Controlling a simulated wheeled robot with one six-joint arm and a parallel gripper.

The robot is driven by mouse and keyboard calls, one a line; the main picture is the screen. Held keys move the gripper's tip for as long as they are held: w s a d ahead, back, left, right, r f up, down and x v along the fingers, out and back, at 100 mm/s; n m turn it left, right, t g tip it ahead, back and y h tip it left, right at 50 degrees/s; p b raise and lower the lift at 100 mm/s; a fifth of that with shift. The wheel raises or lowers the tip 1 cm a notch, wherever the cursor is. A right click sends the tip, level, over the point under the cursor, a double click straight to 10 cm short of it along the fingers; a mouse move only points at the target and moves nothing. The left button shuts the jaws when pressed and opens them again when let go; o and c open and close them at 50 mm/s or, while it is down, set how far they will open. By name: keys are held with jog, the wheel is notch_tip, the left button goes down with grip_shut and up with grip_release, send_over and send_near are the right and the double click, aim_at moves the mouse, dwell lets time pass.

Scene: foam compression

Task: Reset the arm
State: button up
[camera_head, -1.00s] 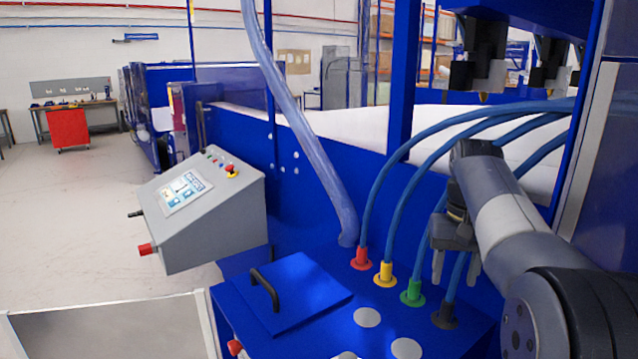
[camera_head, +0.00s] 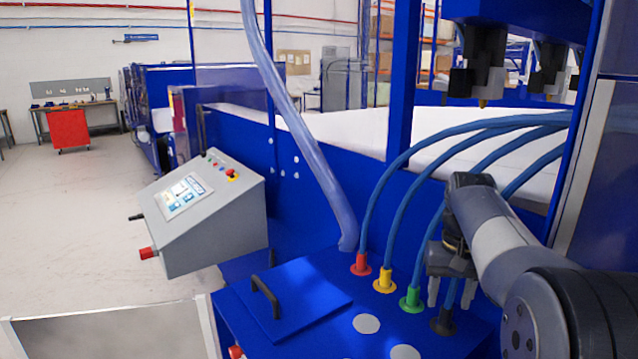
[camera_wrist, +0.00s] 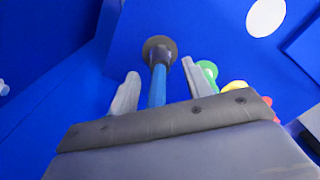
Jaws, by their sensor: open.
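My gripper (camera_head: 446,290) hangs at the end of my arm on the right of the head view, fingers pointing down over the blue machine top. It is open. In the wrist view its two fingers (camera_wrist: 157,85) stand apart, with the blue hose and its black connector (camera_wrist: 159,50) showing between them. In the head view the black connector (camera_head: 443,321) sits in the panel just below the fingertips. I cannot tell whether the fingers touch the hose; nothing appears gripped.
Red (camera_head: 360,263), yellow (camera_head: 385,281) and green (camera_head: 410,299) connectors with blue hoses stand in a row left of my gripper. A lid with a black handle (camera_head: 265,296) and a grey control box (camera_head: 200,215) lie further left. Blue frame posts (camera_head: 402,90) rise behind.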

notch_tip(320, 180, up, 5)
jog(key=p, duration=0.3)
jog(key=s+a+f+b, duration=0.3)
jog(key=s+a+f, duration=0.2)
jog(key=a, duration=0.4)
jog(key=shift+s+a, duration=0.15)
jog(key=shift+s, duration=0.75)
